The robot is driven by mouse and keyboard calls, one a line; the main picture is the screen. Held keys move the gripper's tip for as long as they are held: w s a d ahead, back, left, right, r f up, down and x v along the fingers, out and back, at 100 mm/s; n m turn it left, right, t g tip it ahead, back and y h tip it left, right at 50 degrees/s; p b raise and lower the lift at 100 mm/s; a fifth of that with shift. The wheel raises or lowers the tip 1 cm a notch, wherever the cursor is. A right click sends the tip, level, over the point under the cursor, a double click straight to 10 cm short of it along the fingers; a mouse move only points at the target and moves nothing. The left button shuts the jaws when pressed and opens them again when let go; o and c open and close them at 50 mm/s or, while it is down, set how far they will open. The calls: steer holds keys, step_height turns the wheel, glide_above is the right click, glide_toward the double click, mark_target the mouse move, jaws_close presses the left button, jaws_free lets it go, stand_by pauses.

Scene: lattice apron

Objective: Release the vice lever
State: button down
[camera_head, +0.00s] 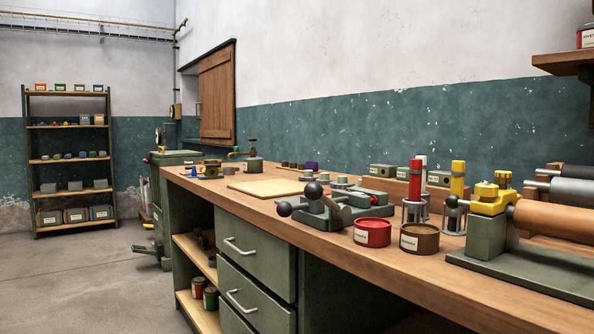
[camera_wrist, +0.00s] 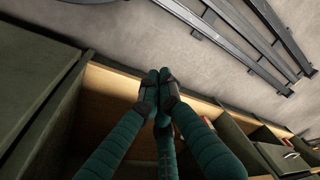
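A green-grey vice (camera_head: 335,212) stands on the wooden workbench (camera_head: 262,210) near its front edge, in the middle of the head view. A lever with dark ball ends (camera_head: 314,190) is at its left side, and another dark ball (camera_head: 284,209) sits lower, over the bench edge. I cannot tell whether the vice is clamped on anything. My gripper (camera_wrist: 160,84) shows only in the wrist view. Its dark green fingers converge with their tips together, with nothing visible between them. It points down past the bench's open shelf toward the floor, away from the vice, which that view does not show.
A red tin (camera_head: 372,233) and a brown tin (camera_head: 419,238) stand right of the vice. Beyond them are red and yellow upright tools and a roller press (camera_head: 495,230). Drawers (camera_head: 256,248) front the bench. A pale board (camera_head: 265,187) lies behind. The floor at left is largely clear.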

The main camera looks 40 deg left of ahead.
steer(key=s+a+r+m+g+h+p, duration=0.1)
steer(key=a+r+m+g+p, duration=0.2)
steer(key=r+p, duration=0.95)
steer(key=s+a+r+m+g+h+p, duration=0.1)
steer(key=a+r+m+p, duration=0.3)
steer(key=r+p, duration=0.9)
steer(key=s+a+r+m+g+y+p, duration=0.4)
steer(key=a+r+m+y+p, duration=0.2)
steer(key=a+r+m+p, duration=0.8)
steer(key=w+a+r+m+t+y+p, duration=0.2)
steer(key=w+a+r+m+y, duration=0.3)
steer(key=w+a+m, duration=0.3)
steer(key=w+a+r+m+t+y, duration=0.2)
steer(key=w+r+m+t, duration=0.2)
steer(key=w, duration=0.4)
steer(key=w+a+r+m+t+y, duration=0.2)
steer(key=w+r+m+t+y, duration=0.1)
steer(key=w, duration=0.6)
steer(key=r+m+t, duration=0.1)
steer(key=t, duration=0.1)
steer(key=shift+w+m+t, duration=0.2)
steer(key=shift+m+t, duration=0.1)
steer(key=shift+m, duration=0.1)
steer(key=shift+a, duration=0.15)
